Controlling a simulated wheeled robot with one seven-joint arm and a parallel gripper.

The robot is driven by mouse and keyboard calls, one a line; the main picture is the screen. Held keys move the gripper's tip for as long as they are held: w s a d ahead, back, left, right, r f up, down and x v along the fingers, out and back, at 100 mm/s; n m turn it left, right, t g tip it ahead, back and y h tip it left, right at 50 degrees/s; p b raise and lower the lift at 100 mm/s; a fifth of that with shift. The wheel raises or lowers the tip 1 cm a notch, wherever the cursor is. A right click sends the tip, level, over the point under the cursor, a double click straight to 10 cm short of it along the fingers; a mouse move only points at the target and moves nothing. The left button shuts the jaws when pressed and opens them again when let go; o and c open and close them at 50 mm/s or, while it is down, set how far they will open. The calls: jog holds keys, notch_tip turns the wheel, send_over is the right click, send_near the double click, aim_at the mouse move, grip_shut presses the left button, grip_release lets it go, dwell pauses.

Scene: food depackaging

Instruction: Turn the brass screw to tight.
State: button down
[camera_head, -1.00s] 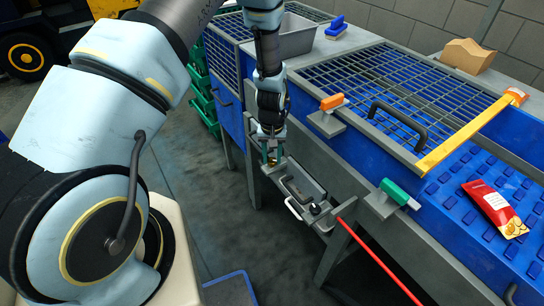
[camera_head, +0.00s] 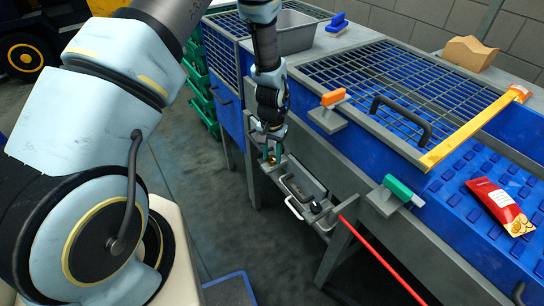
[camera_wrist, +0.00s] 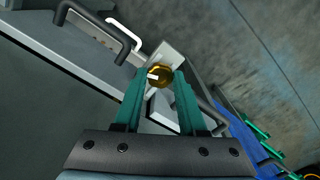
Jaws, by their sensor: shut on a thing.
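The brass screw (camera_wrist: 159,76) shows in the wrist view as a round golden head with a white mark on its left side. It sits on a pale plate (camera_wrist: 169,54) at the end of a grey bracket. My gripper (camera_wrist: 159,82) has its two green fingers on either side of the screw head, shut on it. In the head view my gripper (camera_head: 271,157) points down at the left end of the small grey bracket tray (camera_head: 322,222). The screw is mostly hidden there by the fingers.
The bracket tray carries a black handle (camera_head: 296,188) and a white handle (camera_head: 294,208), close to my gripper. A red rod (camera_head: 380,262) runs from its right end. Open floor lies left.

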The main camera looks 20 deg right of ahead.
aim_at(272, 158)
jog(key=shift+m+b, duration=0.3)
jog(key=shift+m, duration=0.7)
jog(key=shift+c, duration=2.3)
grip_release()
notch_tip(272, 158, up, 11)
jog(key=b, duration=0.2)
jog(key=shift+f, duration=0.1)
